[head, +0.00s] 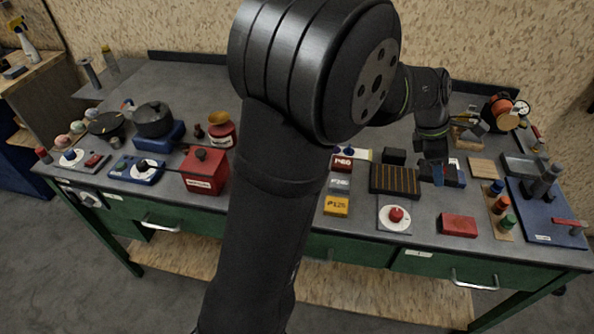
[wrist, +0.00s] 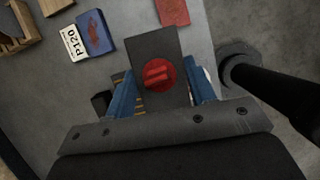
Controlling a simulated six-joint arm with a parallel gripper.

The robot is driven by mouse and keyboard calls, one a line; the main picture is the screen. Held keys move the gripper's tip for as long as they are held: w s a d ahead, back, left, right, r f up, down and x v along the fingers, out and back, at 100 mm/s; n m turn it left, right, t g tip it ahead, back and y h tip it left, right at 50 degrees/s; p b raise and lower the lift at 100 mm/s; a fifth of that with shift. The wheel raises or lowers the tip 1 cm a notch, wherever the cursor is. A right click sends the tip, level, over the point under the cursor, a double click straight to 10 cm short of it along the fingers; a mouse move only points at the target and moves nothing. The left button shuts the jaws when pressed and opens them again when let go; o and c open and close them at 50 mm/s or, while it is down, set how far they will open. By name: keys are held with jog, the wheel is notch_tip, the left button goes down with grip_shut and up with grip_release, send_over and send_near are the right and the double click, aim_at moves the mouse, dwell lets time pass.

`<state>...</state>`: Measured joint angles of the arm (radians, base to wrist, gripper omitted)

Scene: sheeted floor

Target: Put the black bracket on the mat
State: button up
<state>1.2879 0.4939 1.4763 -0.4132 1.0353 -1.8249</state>
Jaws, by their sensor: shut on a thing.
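My gripper (head: 437,175) hangs over the right part of the bench in the head view, by the right end of a black mat with gold stripes (head: 394,181). In the wrist view, my gripper's blue fingers (wrist: 163,100) are shut on the black bracket (wrist: 157,42), a dark flat plate. A red round patch with bar shapes shows in the plate's middle; I cannot tell whether it belongs to the bracket or lies behind it. A little of the striped mat shows beside the left finger. I cannot make out the bracket in the head view.
A red knob on a white plate (head: 396,214) and a red block (head: 458,225) stand in front of the mat. Labelled blocks (head: 339,184) stand to its left. A blue P120 block (wrist: 95,33) shows in the wrist view. A blue board with tools (head: 540,230) lies far right.

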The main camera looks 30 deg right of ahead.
jog(key=w+a+f, duration=0.2)
jog(key=w+a, duration=2)
jog(key=a, duration=0.2)
jog(key=shift+n, duration=0.3)
jog(key=w+a+f, duration=0.1)
jog(key=w+f, duration=0.1)
jog(key=w, duration=0.1)
jog(key=w+a+f, duration=0.2)
jog(key=w+f, duration=0.1)
jog(key=w+a+f, duration=0.2)
jog(key=w, duration=0.2)
jog(key=shift+f, duration=2.05)
jog(key=shift+f, duration=0.15)
jog(key=o, duration=1.1)
jog(key=shift+o, duration=0.2)
jog(key=v, duration=1.2)
